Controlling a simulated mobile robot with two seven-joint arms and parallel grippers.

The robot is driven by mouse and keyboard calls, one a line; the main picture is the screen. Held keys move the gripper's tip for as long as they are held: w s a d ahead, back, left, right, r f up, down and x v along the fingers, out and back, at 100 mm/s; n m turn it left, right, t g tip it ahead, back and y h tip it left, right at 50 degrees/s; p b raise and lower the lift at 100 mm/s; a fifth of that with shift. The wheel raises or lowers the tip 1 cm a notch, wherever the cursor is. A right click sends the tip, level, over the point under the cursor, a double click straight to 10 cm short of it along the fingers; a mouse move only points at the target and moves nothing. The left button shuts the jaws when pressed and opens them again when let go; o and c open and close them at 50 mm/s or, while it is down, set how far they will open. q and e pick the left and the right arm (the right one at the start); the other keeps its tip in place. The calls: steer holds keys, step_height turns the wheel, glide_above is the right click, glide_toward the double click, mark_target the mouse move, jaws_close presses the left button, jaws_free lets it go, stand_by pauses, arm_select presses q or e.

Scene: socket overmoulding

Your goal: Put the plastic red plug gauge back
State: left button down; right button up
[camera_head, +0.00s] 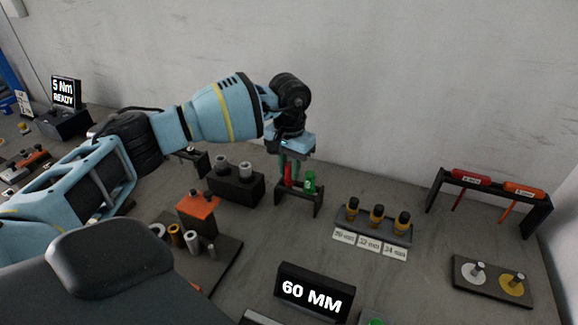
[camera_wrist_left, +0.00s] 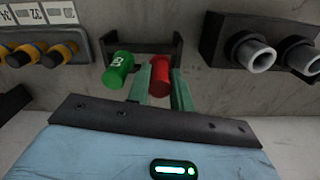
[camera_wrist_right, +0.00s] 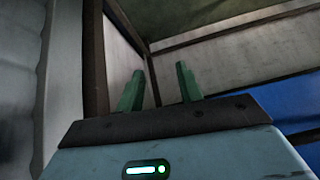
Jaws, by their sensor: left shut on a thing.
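The red plug gauge (camera_head: 288,175) is at the small dark rack (camera_head: 298,196) in the head view, on the left side of the green gauge (camera_head: 310,182). In the left wrist view, the red gauge (camera_wrist_left: 160,77) is between the fingers of my left gripper (camera_wrist_left: 162,88), with the green gauge (camera_wrist_left: 118,68) beside it. My left gripper (camera_head: 291,165) is shut on the red gauge, pointing down over the rack. How deep the gauge sits in the rack is hidden. My right gripper (camera_wrist_right: 158,88) is open and empty, away from the bench objects.
A dark block with grey cylinders (camera_head: 236,187) stands just left of the rack. A holder with yellow-black gauges (camera_head: 373,226) is to the right. A stand with red and orange screwdrivers (camera_head: 490,184) is far right. A "60 MM" display (camera_head: 315,291) is in front.

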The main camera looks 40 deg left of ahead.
arm_select(q)
steer(key=shift+f, duration=0.5)
steer(key=shift+f+b, duration=0.1)
steer(key=shift+b, duration=0.2)
steer(key=c, duration=1.2)
jaws_free()
steer(key=shift+c, duration=0.2)
step_height(320, 180, up, 13)
